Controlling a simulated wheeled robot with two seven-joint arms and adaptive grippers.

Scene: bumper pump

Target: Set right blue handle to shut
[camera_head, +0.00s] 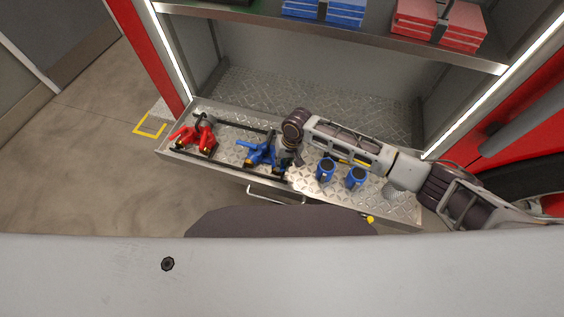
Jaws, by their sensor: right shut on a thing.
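A blue fitting with handles (259,152) lies in the open tray, left of the middle. My right arm reaches in from the right over the tray. My right gripper (288,158) points down at the right side of the blue fitting and is shut on its right blue handle. The fingers and the wrist hide most of that handle, so its exact angle cannot be told. My left gripper is out of view.
A red fitting (197,135) lies at the tray's left end. Two blue cylindrical pieces (325,171) stand right of the gripper, below my forearm. The pulled-out metal tray (225,164) has a raised rim. Blue boxes (325,10) and red boxes (440,20) lie on the shelf above.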

